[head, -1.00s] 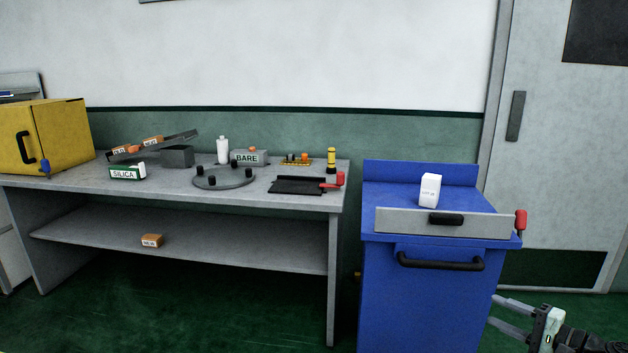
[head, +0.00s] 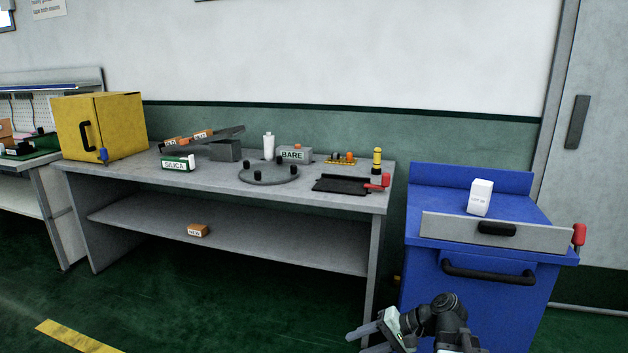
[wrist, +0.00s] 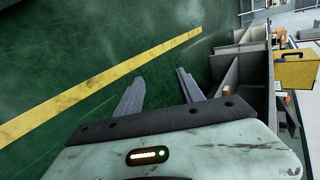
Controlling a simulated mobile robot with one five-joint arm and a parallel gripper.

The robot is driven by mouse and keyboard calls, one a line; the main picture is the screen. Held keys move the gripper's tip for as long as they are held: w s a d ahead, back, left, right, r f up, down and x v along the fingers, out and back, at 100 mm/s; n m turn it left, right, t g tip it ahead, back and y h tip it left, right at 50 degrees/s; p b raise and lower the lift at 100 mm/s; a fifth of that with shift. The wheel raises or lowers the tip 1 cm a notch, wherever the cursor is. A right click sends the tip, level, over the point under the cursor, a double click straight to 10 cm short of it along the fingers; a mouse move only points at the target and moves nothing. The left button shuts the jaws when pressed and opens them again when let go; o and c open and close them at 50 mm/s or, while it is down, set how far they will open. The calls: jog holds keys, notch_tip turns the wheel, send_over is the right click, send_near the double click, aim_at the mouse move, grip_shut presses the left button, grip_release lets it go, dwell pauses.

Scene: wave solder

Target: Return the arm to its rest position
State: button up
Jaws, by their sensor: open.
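My gripper (head: 366,337) is at the bottom of the head view, in front of the blue cabinet (head: 470,285), with my arm folded behind it. In the wrist view my gripper (wrist: 160,88) has its two fingers spread apart with nothing between them. Green floor shows beyond the fingertips.
A grey workbench (head: 225,265) stands left of the cabinet. It bears a yellow box (head: 125,125), a SILICA box (head: 178,164), a BARE block (head: 294,153) and a round fixture (head: 268,175). An orange box (head: 198,230) lies on its shelf. A white box (head: 480,197) stands on the cabinet. Floor at left is clear.

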jog(key=s+a+f+n+g+h, duration=0.3)
jog(key=s+a+f+h, duration=0.15)
jog(key=f, duration=0.25)
jog(key=d+f+n+h, duration=0.1)
jog(key=d+f+h, duration=0.1)
jog(key=d+h, duration=0.45)
notch_tip(320, 180, up, 33)
jog(key=d+y+p, duration=0.1)
jog(key=d+p, duration=0.1)
jog(key=p, duration=3)
jog(key=shift+f+p, duration=0.15)
jog(key=shift+p, duration=0.2)
jog(key=shift+w+d, duration=0.1)
